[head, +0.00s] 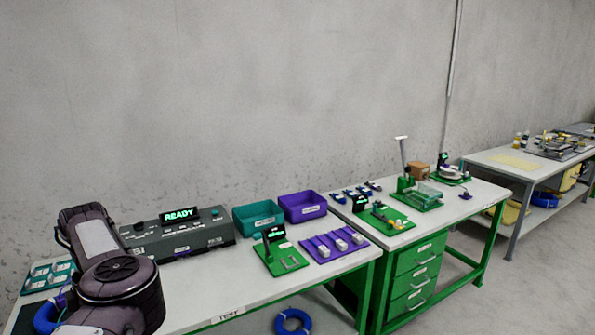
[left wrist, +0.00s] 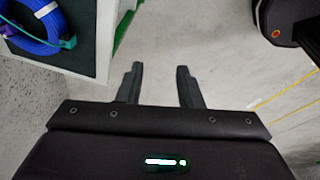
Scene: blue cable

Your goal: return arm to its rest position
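My left arm (head: 110,275) comes in at the lower left of the head view, folded in front of the near bench; its gripper is out of that view. In the left wrist view my left gripper (left wrist: 160,68) has its two fingers apart with nothing between them. It is over bare grey floor, beside the bench corner. A coiled blue cable (left wrist: 38,28) lies on the bench at the top left there. A blue coil, partly hidden by my arm, also shows at the head view's lower left (head: 46,318). My right gripper is in neither view.
The near bench (head: 225,297) holds a grey tester (head: 180,238) reading "READY", a teal bin (head: 258,216) and a purple bin (head: 302,207). A green-drawered bench (head: 413,281) stands to the right. Floor (left wrist: 225,45) around the left fingers is clear.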

